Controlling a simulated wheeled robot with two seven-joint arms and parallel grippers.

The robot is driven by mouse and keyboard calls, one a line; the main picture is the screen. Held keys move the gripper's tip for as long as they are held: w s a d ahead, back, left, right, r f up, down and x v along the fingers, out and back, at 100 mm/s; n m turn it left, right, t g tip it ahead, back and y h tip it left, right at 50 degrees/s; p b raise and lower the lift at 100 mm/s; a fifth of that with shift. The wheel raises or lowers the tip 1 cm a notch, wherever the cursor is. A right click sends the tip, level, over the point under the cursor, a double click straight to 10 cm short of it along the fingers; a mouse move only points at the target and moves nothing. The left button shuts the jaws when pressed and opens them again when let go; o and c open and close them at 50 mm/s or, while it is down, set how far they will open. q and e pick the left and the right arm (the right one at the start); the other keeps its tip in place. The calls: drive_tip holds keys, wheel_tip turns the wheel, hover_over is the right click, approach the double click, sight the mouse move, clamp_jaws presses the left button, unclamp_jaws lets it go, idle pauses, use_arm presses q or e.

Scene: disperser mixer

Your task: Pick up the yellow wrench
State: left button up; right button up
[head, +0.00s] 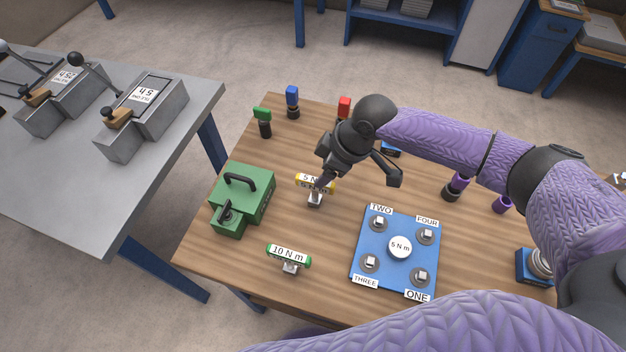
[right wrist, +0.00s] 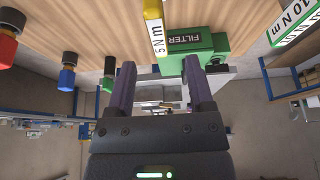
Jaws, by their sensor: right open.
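The yellow wrench (head: 308,181), labelled 5 N m, stands upright on the wooden table on a small metal base. My right gripper (head: 324,178) is open, close above the wrench, and partly covers its right end in the head view. In the right wrist view, the two fingers of my right gripper (right wrist: 158,75) are apart with nothing held between them. There the yellow wrench (right wrist: 157,32) shows at the top, beyond the fingertips. Contact is not visible. My left gripper is not in view.
A green wrench (head: 289,256) labelled 10 N m stands nearer the front edge. A green filter box (head: 243,192) is left of the yellow wrench. A blue plate (head: 375,278) with several bolts is to the right. Green, blue and red-topped pieces stand at the back.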

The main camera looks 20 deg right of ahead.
sight(315, 192)
drive_tip(key=b+x, duration=0.2)
drive_tip(key=x, duration=0.4)
drive_tip(key=shift+w+f, duration=0.15)
drive_tip(key=shift+f, duration=0.25)
drive_tip(key=shift+r, duration=0.1)
clamp_jaws()
